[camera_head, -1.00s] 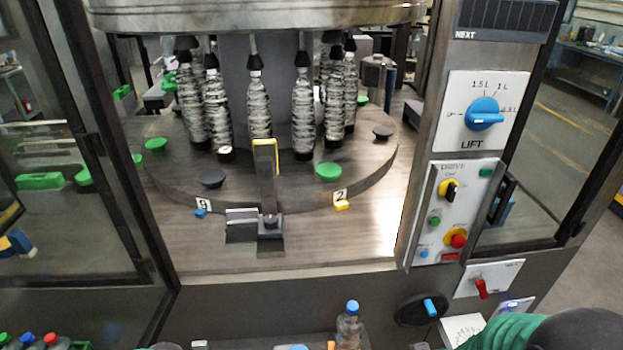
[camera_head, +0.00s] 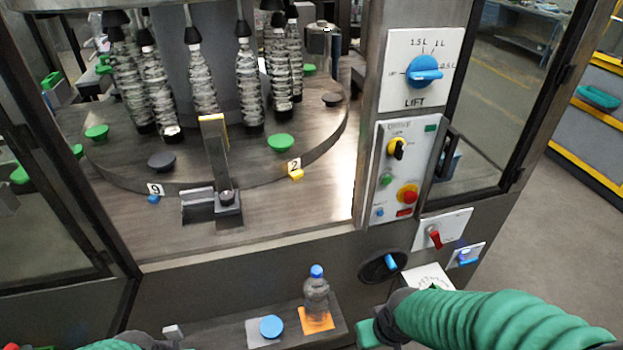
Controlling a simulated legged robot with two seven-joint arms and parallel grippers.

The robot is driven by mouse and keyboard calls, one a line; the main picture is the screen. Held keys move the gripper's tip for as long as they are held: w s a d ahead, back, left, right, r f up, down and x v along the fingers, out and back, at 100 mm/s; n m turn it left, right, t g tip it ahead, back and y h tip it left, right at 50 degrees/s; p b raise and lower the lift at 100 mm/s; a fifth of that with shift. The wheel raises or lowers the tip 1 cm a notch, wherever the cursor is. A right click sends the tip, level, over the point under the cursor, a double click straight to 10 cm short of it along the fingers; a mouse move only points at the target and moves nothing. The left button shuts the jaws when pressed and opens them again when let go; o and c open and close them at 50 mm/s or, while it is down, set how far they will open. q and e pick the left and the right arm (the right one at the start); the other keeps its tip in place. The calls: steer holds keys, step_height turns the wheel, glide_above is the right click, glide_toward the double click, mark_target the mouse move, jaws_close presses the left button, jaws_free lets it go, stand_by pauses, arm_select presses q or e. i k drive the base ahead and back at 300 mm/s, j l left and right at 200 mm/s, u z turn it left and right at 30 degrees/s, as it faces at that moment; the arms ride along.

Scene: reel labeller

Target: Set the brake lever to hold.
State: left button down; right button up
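No label for the brake lever is readable, so I cannot tell for certain which control it is. A red lever (camera_head: 434,236) sits on a white plate low on the machine's right front and leans from upright. A small blue lever (camera_head: 467,257) is on the plate to its lower right. A blue-handled dark round knob (camera_head: 383,266) is to its lower left. My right gripper (camera_head: 372,332) is at the bottom, below these controls and apart from them; its fingers are not clear. Of my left gripper (camera_head: 152,341), only a dark part shows at the bottom edge.
Above are the lift dial (camera_head: 423,71) and a panel (camera_head: 385,195) with a yellow selector and red button. A bottle (camera_head: 316,290) stands on an orange square on the front shelf, with a blue disc (camera_head: 271,327) beside it. The carousel (camera_head: 230,165) holds several bottles.

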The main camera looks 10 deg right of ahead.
mark_target(431, 231)
steer(key=z, duration=1.3)
